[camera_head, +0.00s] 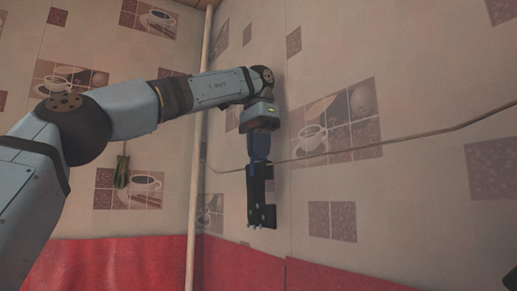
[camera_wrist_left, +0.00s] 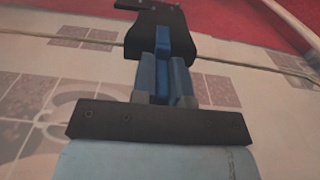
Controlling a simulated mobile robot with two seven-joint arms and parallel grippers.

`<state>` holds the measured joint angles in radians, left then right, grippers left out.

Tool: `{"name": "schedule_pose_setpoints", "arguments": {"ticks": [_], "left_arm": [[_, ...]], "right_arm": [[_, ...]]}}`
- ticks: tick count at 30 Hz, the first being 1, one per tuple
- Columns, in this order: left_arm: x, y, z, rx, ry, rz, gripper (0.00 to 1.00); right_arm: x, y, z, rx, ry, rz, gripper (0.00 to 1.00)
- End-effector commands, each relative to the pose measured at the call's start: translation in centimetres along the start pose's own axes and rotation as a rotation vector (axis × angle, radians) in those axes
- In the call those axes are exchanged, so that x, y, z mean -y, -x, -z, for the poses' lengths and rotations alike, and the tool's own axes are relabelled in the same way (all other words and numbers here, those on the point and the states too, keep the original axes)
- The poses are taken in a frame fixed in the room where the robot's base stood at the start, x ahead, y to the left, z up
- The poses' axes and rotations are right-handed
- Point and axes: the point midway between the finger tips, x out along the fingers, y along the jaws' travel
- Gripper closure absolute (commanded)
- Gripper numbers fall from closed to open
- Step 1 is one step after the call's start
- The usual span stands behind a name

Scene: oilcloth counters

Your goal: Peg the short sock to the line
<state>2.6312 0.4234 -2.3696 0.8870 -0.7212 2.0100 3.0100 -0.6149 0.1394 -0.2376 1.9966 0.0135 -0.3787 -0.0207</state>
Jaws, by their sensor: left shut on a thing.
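My left gripper (camera_head: 259,146) points down in front of the tiled wall. It is shut on a narrow blue-and-black thing (camera_head: 257,197), whose black part hangs below the fingers with small pale bits at its lower end. In the left wrist view, the gripper (camera_wrist_left: 166,82) has blue between its fingers, and the black part (camera_wrist_left: 165,14) reaches beyond them. I cannot tell for sure whether this is the short sock or a peg. The line (camera_head: 400,134) runs behind the gripper at finger height; it also shows in the left wrist view (camera_wrist_left: 260,67). No other sock is clearly visible.
A pale vertical pole (camera_head: 197,150) stands left of the gripper at the wall corner. A dark green thing (camera_head: 122,171) hangs on the left wall. A red surface (camera_head: 110,265) runs along the bottom. The line is bare to the right of the gripper.

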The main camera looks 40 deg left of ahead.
Motion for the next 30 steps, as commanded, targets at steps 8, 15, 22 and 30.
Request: {"name": "schedule_pose_setpoints", "arguments": {"ticks": [8, 15, 22, 30], "left_arm": [[0.0, 0.0, 0.0, 0.0, 0.0, 0.0, 0.56], [0.0, 0.5, 0.0, 0.0, 0.001, 0.001, 0.56], [-0.1, 4.4, 0.0, 0.0, 0.002, 0.003, 0.56], [0.0, 7.3, 0.0, 0.001, 0.0, 0.001, 0.56]], "right_arm": [[-0.2, 0.0, -0.1, 0.0, 0.001, -0.004, 0.57], [-0.3, 0.1, 0.1, 0.004, 0.001, -0.005, 0.57], [-0.5, 1.7, 2.4, 0.0, 0.005, -0.012, 0.57], [-0.9, 3.1, 4.2, -0.004, 0.004, -0.026, 0.57]]}}
